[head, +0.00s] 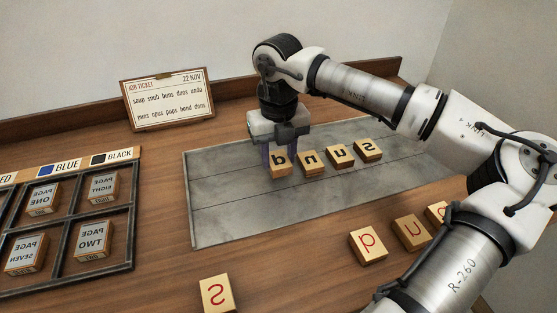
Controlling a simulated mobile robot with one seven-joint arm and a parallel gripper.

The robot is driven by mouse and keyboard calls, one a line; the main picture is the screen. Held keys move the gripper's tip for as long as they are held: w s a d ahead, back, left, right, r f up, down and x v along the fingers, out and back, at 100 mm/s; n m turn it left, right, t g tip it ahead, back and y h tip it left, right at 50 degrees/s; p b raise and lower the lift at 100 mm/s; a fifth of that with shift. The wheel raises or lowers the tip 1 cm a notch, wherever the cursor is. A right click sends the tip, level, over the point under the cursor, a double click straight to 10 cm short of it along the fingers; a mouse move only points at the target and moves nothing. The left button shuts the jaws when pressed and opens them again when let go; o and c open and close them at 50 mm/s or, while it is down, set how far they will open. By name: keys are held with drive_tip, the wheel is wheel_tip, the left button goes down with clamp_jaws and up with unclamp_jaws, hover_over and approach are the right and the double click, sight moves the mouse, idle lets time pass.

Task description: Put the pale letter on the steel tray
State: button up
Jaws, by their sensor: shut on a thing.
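My gripper (285,152) points down over the steel tray (215,215) and is shut on a pale wooden letter block (281,170) with a dark letter, like a "d" or mirrored "b". The block is at the left end of a row on the tray, at or very near its surface; I cannot tell if it touches. To its right stand three more pale blocks with dark mirrored letters: one (311,164) close beside it, one (340,156), and one reading like "s" (368,150).
Red-lettered blocks lie on the wooden table in front: one "s" (217,295), one "p"-like (368,245), one "u"-like (412,233), and one (437,213) partly hidden by my arm. A divided case (68,232) is at left. A job ticket (167,100) stands behind. The tray's front is clear.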

sight(279, 160)
drive_tip(key=shift+f, duration=1.1)
drive_tip(key=shift+f, duration=0.2)
drive_tip(key=o, duration=1)
drive_tip(key=shift+c, duration=0.2)
drive_tip(key=shift+r, duration=0.15)
wheel_tip(279, 160, up, 12)
drive_tip(key=shift+s, duration=0.1)
